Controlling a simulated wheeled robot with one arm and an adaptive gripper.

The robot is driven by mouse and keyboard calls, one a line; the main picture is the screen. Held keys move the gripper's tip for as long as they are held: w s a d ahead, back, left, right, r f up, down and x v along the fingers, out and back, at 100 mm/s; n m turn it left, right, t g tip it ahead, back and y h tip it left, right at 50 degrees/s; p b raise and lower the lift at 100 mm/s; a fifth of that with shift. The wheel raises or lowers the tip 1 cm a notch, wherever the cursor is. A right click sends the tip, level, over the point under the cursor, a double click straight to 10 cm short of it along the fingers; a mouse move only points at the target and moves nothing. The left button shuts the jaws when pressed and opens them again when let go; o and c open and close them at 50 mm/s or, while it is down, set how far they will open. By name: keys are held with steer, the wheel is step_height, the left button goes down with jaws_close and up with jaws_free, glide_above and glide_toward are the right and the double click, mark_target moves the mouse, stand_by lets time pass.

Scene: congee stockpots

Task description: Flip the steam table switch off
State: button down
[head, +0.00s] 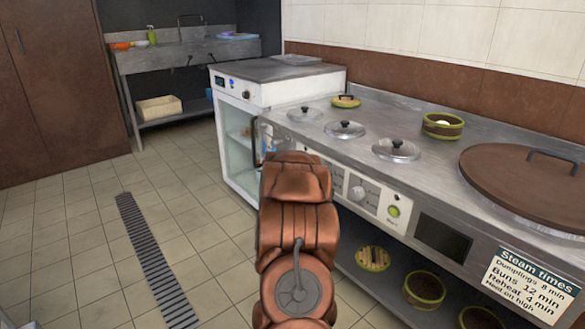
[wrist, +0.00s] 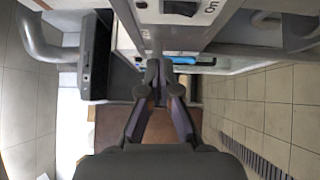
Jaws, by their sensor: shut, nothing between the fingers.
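The steam table (head: 420,120) is the long steel counter on the right in the head view, with a pale control panel (head: 372,192) along its front. My arm covers the left part of that panel. In the wrist view, part of a white panel (wrist: 204,22) with an "On" label (wrist: 212,6) is at the top edge. A dark piece, perhaps the switch (wrist: 180,8), is beside the label, cut off by the frame. My gripper (wrist: 160,66) is shut and empty, its fingertips below that panel in the picture. I cannot tell whether they touch anything. My arm hides the gripper in the head view.
Baskets (head: 424,288) sit on the lower shelf. The tiled floor (head: 95,235) at left is open.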

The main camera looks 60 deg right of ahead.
steer(key=shift+r+p+v, duration=0.1)
steer(key=shift+p+v, duration=0.05)
steer(key=shift+v, duration=0.75)
steer(key=shift+r+p+v, duration=0.15)
steer(key=shift+v, duration=0.7)
